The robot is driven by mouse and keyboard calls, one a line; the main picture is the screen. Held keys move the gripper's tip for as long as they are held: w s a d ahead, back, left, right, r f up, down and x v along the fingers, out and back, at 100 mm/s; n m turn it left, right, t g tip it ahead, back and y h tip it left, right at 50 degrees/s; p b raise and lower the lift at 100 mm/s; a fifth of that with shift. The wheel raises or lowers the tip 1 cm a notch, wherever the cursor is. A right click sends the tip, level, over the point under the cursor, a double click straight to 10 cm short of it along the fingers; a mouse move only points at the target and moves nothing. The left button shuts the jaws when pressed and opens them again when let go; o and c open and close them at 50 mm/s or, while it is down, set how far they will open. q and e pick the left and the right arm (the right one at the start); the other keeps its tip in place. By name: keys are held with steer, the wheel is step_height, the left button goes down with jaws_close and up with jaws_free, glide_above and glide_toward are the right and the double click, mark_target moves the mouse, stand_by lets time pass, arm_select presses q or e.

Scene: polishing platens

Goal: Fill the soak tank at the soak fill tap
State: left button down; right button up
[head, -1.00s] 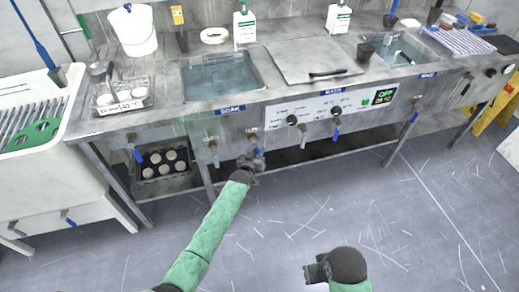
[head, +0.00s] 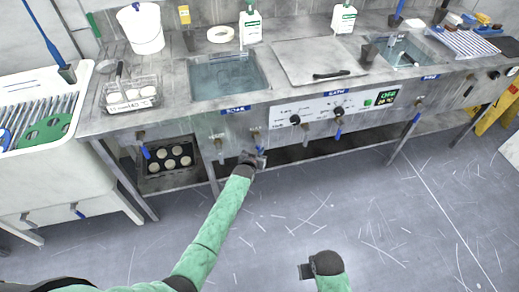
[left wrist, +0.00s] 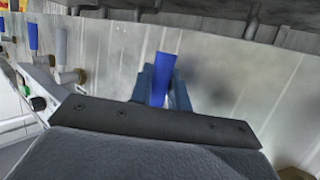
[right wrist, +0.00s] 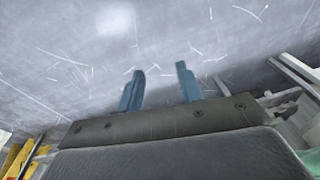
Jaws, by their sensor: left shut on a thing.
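The soak tank (head: 228,75) is a rectangular basin sunk in the steel bench, with a blue SOAK label (head: 235,110) on its front edge. Bluish water shows in it; its depth is hard to judge. Below, on the bench front, are a grey-handled tap (head: 219,146) and a blue-handled tap (head: 257,137). My left gripper (head: 259,156) is at the blue-handled tap. In the left wrist view its two fingers (left wrist: 161,92) are closed around the blue handle (left wrist: 161,75). My right gripper (head: 304,271) is low over the floor; the right wrist view shows its fingers (right wrist: 160,88) apart and empty.
A flat lid with a black handle (head: 331,75) lies right of the soak tank. A basket of white discs (head: 131,96), a white bucket (head: 141,30) and a white bottle (head: 250,25) stand on the bench. A lower shelf holds a black tray (head: 170,160). The floor in front is clear.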

steer(key=shift+f, duration=0.9)
arm_select(q)
steer(key=c, duration=1.6)
jaws_free()
steer(key=shift+a, duration=0.1)
steer(key=shift+s, duration=0.1)
